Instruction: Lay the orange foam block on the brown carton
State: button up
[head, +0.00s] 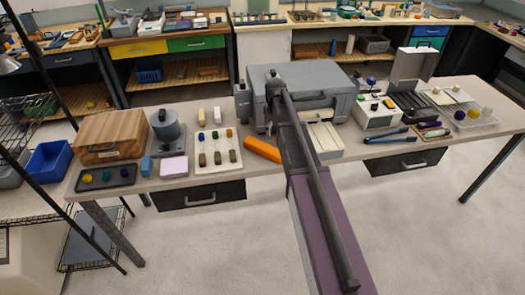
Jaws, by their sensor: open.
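The orange foam block (262,150) lies on the long table near its front edge, just left of my arm. It lies at a slant, and its right end is close to my arm. A brown box with wood-like grain (112,136) stands at the table's left end. It is the only large brown box on this table, and I cannot tell whether it is the carton. My gripper (270,128) is at the far end of my arm, in front of the grey machine and above and beyond the block. It is small and dark here, open, and apart from the block.
Between block and brown box stand a white tray with several coloured pieces (219,150), a pink block (174,167) and a grey round device (166,128). A dark tray (106,177) lies before the box. The large grey machine (300,92) stands behind my gripper.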

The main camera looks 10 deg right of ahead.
aim_at(274, 151)
jog(key=shift+f+b, duration=4.05)
jog(key=shift+f, duration=0.1)
jog(key=shift+s+f, duration=0.1)
jog(key=f+b, duration=0.3)
jog(key=shift+s+f+b, duration=0.2)
jog(key=shift+s+b, duration=0.1)
jog(key=shift+f+b, duration=0.8)
jog(key=c, duration=1.2)
jog(key=shift+r, duration=0.2)
